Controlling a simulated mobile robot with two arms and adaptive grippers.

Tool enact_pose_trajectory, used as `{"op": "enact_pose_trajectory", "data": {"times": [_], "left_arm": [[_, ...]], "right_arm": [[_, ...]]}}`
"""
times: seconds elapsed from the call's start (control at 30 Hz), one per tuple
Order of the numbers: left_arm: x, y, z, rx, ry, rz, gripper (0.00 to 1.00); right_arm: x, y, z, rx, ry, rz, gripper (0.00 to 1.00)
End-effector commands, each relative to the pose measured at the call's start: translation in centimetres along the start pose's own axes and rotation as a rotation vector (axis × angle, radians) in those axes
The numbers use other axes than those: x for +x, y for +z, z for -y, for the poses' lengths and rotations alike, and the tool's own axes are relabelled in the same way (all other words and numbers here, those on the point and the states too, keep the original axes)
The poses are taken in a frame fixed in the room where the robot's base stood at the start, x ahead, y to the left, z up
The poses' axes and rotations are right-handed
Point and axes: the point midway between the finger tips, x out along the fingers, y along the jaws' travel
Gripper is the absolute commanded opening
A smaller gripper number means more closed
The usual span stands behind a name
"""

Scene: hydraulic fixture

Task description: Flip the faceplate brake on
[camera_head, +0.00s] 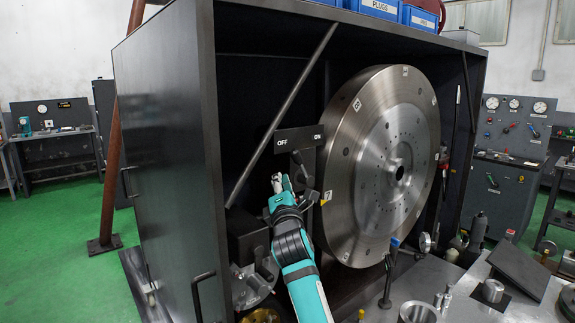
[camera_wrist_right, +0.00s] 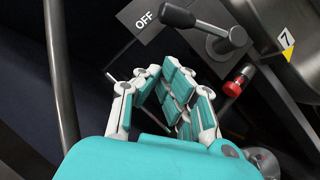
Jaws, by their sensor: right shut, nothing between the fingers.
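The brake sign plate (camera_head: 300,139) reads OFF on its left and ON on its right, and stands left of the big round steel faceplate (camera_head: 372,120). The brake lever (camera_head: 297,158) is dark and small below the sign. In the right wrist view the lever's black knob (camera_wrist_right: 178,15) points left to the OFF label (camera_wrist_right: 144,17), from a grey hub (camera_wrist_right: 228,40). My right gripper (camera_head: 280,181) is shut and empty, just below and left of the lever. In the wrist view its fingers (camera_wrist_right: 170,78) are below the knob, with a gap. My left gripper is out of view.
A red knob (camera_wrist_right: 238,80) sits right of my right fingers. A diagonal dark bar (camera_head: 290,100) crosses the housing opening near the sign. The dark housing wall (camera_head: 165,150) stands at left. Gauges and metal parts crowd the bench (camera_head: 455,295) at lower right.

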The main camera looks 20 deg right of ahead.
Motion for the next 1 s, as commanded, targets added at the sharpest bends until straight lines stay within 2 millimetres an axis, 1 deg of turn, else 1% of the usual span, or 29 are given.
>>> {"op": "enact_pose_trajectory", "data": {"times": [0.03,0.1,0.2,0.3,0.5,0.83,1.0], "left_arm": [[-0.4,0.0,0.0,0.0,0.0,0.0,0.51],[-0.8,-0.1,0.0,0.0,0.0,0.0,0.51],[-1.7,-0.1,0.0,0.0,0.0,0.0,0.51],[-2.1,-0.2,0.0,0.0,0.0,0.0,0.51],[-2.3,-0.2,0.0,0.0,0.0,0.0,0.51],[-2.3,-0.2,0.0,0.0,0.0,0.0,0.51],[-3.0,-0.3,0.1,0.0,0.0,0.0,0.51]], "right_arm": [[1.0,0.1,-0.2,0.001,-0.001,0.0,0.0],[2.1,0.4,-0.3,0.0,-0.001,0.001,0.0],[3.1,1.6,-0.3,0.0,-0.001,0.001,0.0],[3.8,2.4,-0.2,-0.001,0.0,0.001,0.0],[4.3,2.8,0.0,0.0,-0.001,-0.001,0.0],[4.3,2.8,0.0,0.001,-0.001,0.0,0.0],[4.5,3.1,-0.3,0.021,-0.014,0.0,0.0]]}}
